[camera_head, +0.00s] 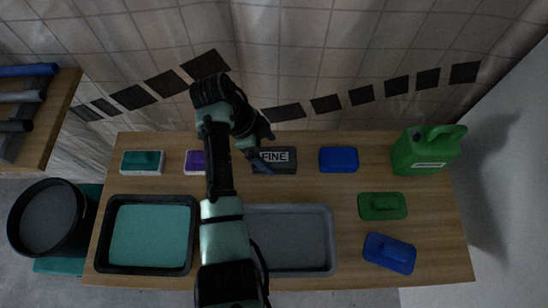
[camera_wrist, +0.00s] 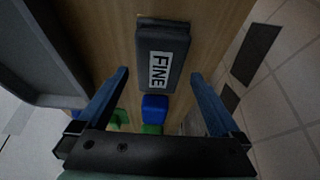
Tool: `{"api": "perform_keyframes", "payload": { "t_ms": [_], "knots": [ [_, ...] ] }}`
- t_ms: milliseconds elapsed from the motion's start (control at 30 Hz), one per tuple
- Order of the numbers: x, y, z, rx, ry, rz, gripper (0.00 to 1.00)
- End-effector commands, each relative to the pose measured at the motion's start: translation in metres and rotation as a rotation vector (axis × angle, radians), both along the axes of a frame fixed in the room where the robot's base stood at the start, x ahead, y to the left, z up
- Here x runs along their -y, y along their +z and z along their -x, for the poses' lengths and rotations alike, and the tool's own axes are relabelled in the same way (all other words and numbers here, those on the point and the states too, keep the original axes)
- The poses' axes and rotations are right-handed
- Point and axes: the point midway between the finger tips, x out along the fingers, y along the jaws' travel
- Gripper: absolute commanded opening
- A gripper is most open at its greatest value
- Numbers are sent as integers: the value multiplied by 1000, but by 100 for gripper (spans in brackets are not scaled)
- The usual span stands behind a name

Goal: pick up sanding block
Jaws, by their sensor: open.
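The sanding block is a dark grey block (camera_head: 287,153) with a white label reading FINE. It lies on the wooden table near the back middle in the head view. It also shows at the top middle of the wrist view (camera_wrist: 172,48). My gripper (camera_head: 266,158) is at the left end of the block in the head view and partly covers it. In the wrist view the two blue fingers (camera_wrist: 158,80) stand wide apart, with the block beyond and between them. Nothing is held. I cannot tell how high the fingers are above the table.
A blue block (camera_head: 339,159), a green block (camera_head: 382,206) and another blue block (camera_head: 389,253) lie to the right, with a green jug (camera_head: 427,150) behind. A grey tray (camera_head: 333,240) and a black tray of teal liquid (camera_head: 103,238) are in front. A purple block (camera_head: 194,160) is partly hidden.

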Motion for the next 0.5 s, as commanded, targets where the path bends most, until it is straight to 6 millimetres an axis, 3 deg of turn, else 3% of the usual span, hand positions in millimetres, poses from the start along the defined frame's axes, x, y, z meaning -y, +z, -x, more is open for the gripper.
{"api": "perform_keyframes", "payload": {
  "t_ms": [200,500],
  "knots": [
    [12,-30,2,-2,-3,0,100],
    [14,-34,1,0,-1,0,100]
  ]
}}
